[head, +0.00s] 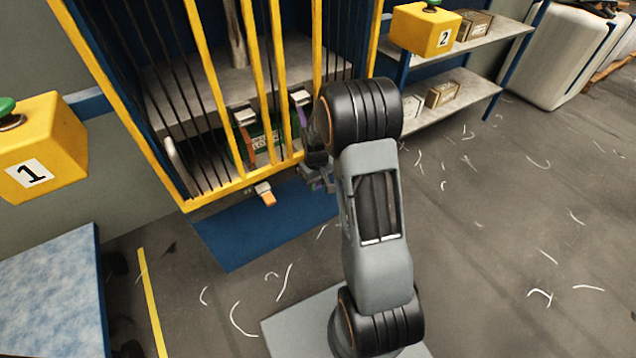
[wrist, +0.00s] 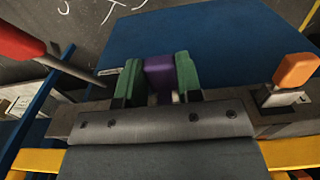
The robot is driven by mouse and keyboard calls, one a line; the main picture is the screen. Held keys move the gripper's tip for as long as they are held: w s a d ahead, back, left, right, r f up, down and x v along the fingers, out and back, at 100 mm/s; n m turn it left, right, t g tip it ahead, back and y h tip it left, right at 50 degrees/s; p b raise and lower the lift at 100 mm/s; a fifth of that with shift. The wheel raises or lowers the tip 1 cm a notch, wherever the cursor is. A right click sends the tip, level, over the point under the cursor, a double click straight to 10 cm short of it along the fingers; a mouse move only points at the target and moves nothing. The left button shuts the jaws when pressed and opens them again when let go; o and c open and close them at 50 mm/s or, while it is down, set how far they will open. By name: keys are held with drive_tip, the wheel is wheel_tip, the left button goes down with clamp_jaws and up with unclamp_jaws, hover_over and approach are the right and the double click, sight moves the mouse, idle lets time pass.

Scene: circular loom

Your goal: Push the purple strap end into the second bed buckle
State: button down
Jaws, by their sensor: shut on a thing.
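The purple strap end (wrist: 160,75) is between the green fingertips of my gripper (wrist: 159,82) in the wrist view. The fingers press on it from both sides. A small pale patch shows just below it, but I cannot tell whether this is the second bed buckle or whether the strap end touches it. In the head view my gripper (head: 318,178) is at the front edge of the caged bed, mostly hidden by my arm. A purple strap (head: 303,115) hangs inside the bars. The second buckle is not clearly visible.
An orange strap end (head: 268,199) sits at a metal buckle on the bed's front edge, left of my gripper; it also shows in the wrist view (wrist: 295,70). Yellow bars (head: 279,75) stand close. Yellow boxes marked 1 (head: 40,150) and 2 (head: 425,32) flank the machine.

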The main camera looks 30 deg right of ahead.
drive_tip(key=shift+w, duration=0.2)
idle(0.4)
drive_tip(key=shift+w+a, duration=0.1)
drive_tip(key=shift+w, duration=0.6)
drive_tip(key=shift+s+p, duration=0.15)
drive_tip(key=shift+p, duration=0.15)
idle(0.8)
drive_tip(key=shift+w, duration=0.25)
idle(2.3)
drive_tip(key=c, duration=0.7)
unclamp_jaws()
drive_tip(key=shift+r, duration=0.1)
drive_tip(key=shift+w+r+p, duration=0.15)
drive_tip(key=shift+r+p, duration=0.15)
drive_tip(key=shift+r, duration=0.15)
wheel_tip(320, 180, up, 13)
drive_tip(key=p, duration=0.2)
drive_tip(key=shift+s+f+p, duration=0.15)
drive_tip(key=shift+s+p, duration=0.15)
drive_tip(key=shift+p, duration=0.1)
